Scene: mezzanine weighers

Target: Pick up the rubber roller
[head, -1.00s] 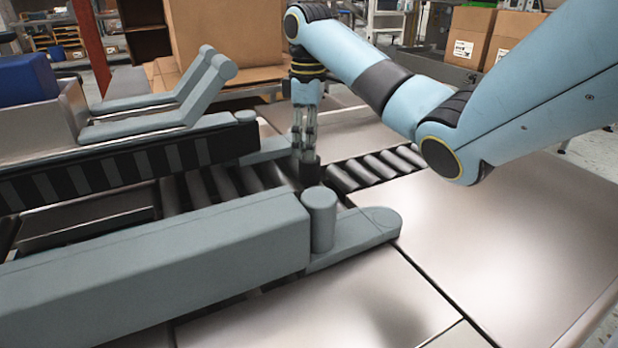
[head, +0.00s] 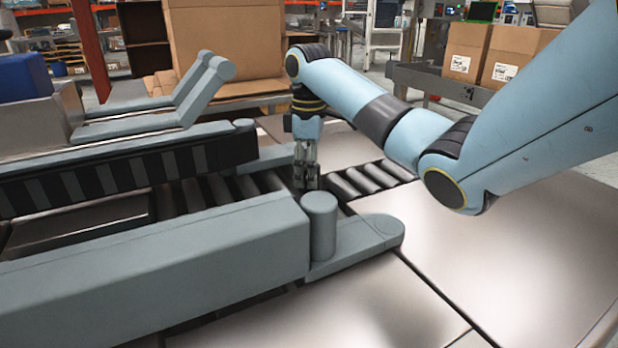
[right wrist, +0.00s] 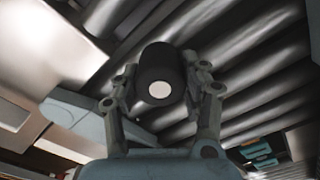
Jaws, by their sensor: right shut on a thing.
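The rubber roller (right wrist: 161,69) is a short dark cylinder with a pale round end. In the right wrist view it sits between the two fingers of my right gripper (right wrist: 162,88), which is shut on it. In the head view my right gripper (head: 306,183) points down over the conveyor rollers, behind a grey upright post, and its lower end is partly hidden. The roller cannot be told clearly from the dark fingertips there. My left gripper is not in view.
A grey guard rail (head: 170,258) with a round post (head: 319,222) stands in front of the gripper. Another rail (head: 125,165) lies to the left. Conveyor rollers (head: 367,180) run beneath. A bare metal plate (head: 490,250) lies right. Cardboard boxes (head: 225,40) stand behind.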

